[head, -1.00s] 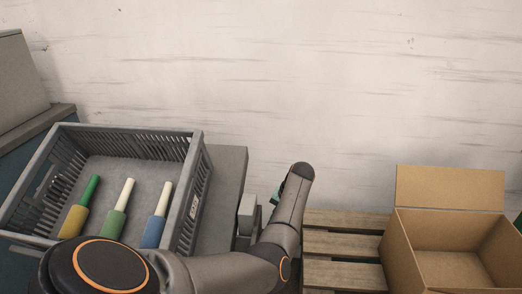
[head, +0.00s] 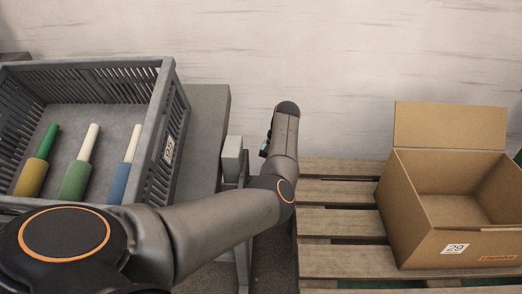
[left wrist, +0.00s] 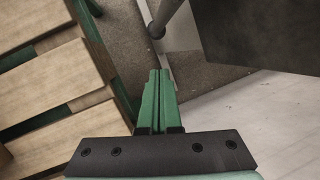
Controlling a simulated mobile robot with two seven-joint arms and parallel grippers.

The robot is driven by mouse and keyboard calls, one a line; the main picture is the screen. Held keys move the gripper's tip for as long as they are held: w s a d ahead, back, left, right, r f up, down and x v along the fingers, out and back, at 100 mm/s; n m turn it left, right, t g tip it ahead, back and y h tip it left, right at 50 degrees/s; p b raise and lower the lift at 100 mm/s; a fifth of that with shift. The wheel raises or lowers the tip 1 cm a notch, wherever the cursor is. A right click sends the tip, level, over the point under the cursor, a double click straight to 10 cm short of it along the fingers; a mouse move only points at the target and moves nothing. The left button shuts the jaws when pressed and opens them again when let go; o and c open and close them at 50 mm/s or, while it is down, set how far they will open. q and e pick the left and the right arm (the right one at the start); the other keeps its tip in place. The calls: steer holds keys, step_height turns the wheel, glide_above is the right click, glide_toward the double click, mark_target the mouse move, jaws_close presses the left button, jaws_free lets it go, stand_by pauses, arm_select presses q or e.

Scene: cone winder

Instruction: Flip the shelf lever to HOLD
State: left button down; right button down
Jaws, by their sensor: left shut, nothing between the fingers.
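My left arm comes in from the left in the head view and bends upward at the right of the grey shelf (head: 208,118). My left gripper is mostly hidden behind the forearm there. In the left wrist view its green fingers (left wrist: 158,76) are shut together with nothing between them. Beyond the fingertips, a grey rod with a rounded end (left wrist: 157,29) hangs near a pale post, apart from the fingers. I cannot tell whether this rod is the lever. No HOLD marking is readable. My right gripper is not in view.
A grey crate (head: 153,120) with several coloured spindles stands on the left. A small grey block (head: 232,158) sits beside the shelf's right edge. A wooden pallet (head: 335,222) carries an open cardboard box (head: 400,225) on the right. A dark panel (left wrist: 262,32) fills the wrist view's upper right.

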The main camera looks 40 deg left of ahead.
arm_select(q)
steer(key=shift+s+d+f, duration=0.3)
steer(key=shift+s+f, duration=0.4)
steer(key=shift+s, duration=0.2)
steer(key=shift+s+d+f, duration=0.3)
steer(key=shift+s+f, duration=0.4)
steer(key=shift+s, duration=0.2)
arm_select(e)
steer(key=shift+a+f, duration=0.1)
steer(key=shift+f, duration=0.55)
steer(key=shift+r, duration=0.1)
